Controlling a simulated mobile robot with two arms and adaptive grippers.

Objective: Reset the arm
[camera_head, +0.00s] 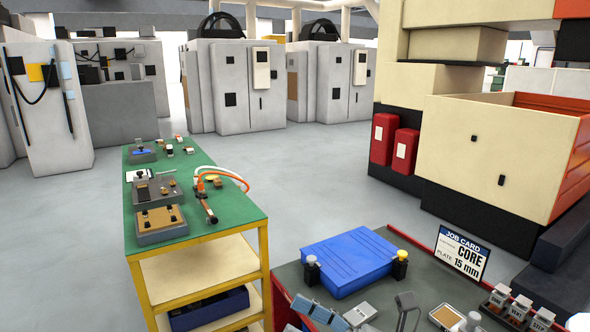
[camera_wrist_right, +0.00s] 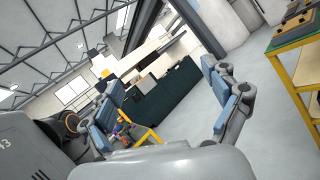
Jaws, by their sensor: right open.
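My right gripper (camera_wrist_right: 165,98) shows in the right wrist view. Its two blue-padded fingers are spread wide apart, with nothing between them. It points out over the workshop floor, and the wrist view is tilted. A green-topped yellow cart (camera_wrist_right: 297,42) lies to its right in that view, apart from the fingers.
In the head view, a green-topped yellow cart (camera_head: 150,259) holds fixtures and an orange hose. A dark bench (camera_head: 292,281) at the front bears a blue block (camera_head: 350,262), a job card (camera_head: 461,254) reading CORE, PLATE 15 mm, and labelled holders. Open grey floor (camera_head: 310,180) lies behind.

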